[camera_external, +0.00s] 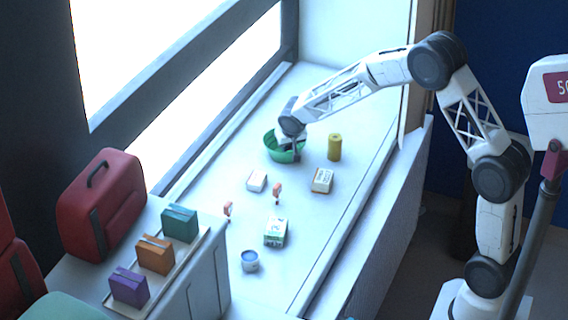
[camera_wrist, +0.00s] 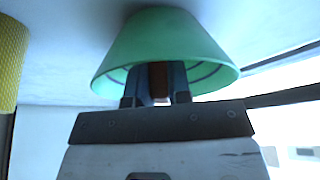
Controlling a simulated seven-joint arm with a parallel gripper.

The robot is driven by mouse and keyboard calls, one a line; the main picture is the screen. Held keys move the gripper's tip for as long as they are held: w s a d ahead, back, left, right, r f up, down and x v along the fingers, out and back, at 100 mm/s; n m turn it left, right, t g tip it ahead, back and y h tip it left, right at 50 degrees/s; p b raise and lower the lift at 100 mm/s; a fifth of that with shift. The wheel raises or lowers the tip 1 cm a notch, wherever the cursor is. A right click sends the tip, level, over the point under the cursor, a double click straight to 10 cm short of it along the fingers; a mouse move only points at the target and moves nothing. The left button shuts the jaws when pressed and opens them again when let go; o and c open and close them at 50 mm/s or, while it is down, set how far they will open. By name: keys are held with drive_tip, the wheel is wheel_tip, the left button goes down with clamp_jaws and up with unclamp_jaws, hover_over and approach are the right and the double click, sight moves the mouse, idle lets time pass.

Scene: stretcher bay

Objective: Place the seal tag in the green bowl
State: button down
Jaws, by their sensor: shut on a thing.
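The green bowl (camera_external: 272,149) stands at the far end of the white counter; it fills the upper middle of the wrist view (camera_wrist: 160,35). My gripper (camera_external: 297,156) points down at the bowl's right side, and its fingers (camera_wrist: 157,90) overlap the bowl in the wrist view. The fingers are shut on a small reddish-brown piece, which looks like the seal tag (camera_wrist: 158,78). Most of the piece is hidden between the fingers. I cannot tell whether it touches the bowl.
A yellow can (camera_external: 334,147) stands right of the bowl. Nearer are a white box (camera_external: 257,181), a labelled box (camera_external: 321,180), two small red-and-white items (camera_external: 277,190) (camera_external: 228,209), a green-and-white box (camera_external: 275,232) and a blue-topped tub (camera_external: 250,261). Clear counter lies between them.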

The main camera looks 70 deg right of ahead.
drive_tip(key=c, duration=1)
unclamp_jaws()
drive_tip(key=shift+r, duration=3.45)
